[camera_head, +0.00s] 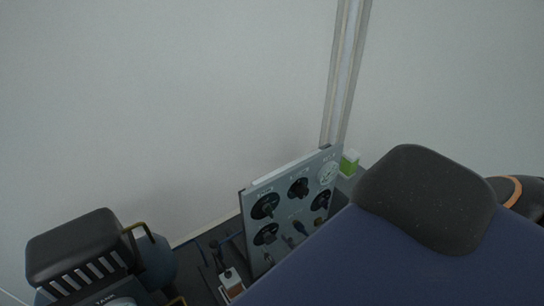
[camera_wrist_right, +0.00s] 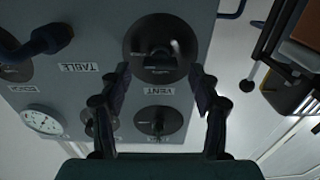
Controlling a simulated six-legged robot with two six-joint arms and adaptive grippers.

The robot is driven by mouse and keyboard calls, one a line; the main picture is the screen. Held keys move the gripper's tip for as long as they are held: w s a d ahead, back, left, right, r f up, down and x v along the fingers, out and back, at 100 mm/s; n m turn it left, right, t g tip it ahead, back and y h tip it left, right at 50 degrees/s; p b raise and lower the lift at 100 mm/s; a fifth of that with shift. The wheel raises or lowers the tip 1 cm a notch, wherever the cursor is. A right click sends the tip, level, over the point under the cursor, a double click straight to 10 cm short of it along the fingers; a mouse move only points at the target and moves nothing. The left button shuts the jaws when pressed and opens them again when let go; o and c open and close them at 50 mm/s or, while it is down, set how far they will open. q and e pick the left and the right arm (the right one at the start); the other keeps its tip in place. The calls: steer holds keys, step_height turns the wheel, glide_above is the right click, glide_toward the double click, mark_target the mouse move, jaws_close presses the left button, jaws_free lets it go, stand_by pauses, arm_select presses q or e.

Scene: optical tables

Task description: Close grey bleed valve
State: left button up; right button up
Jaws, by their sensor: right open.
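The upright grey panel (camera_head: 284,209) carries several round black valve knobs and printed labels. In the right wrist view the panel (camera_wrist_right: 85,88) appears upside down. A large black knob (camera_wrist_right: 158,48) is beside the VENT label, and a smaller black knob (camera_wrist_right: 158,121) is below it in the picture. My right gripper (camera_wrist_right: 160,78) is open and empty, its fingers framing the VENT label in the picture. I cannot tell if they touch the panel. I cannot tell which knob is the grey bleed valve. My left gripper is not in view.
A white dial gauge (camera_wrist_right: 42,121) sits on the panel, with a dark blue bent handle (camera_wrist_right: 37,42) by the TABLE label. A green-and-white box (camera_head: 349,163) stands behind the panel. A black-topped unit (camera_head: 75,247) is at lower left. A pale wall (camera_head: 150,100) rises behind.

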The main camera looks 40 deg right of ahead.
mark_target(271, 240)
steer(key=shift+w+d, duration=0.15)
steer(key=shift+w, duration=0.9)
steer(key=c, duration=1.2)
steer(key=shift+o, duration=0.2)
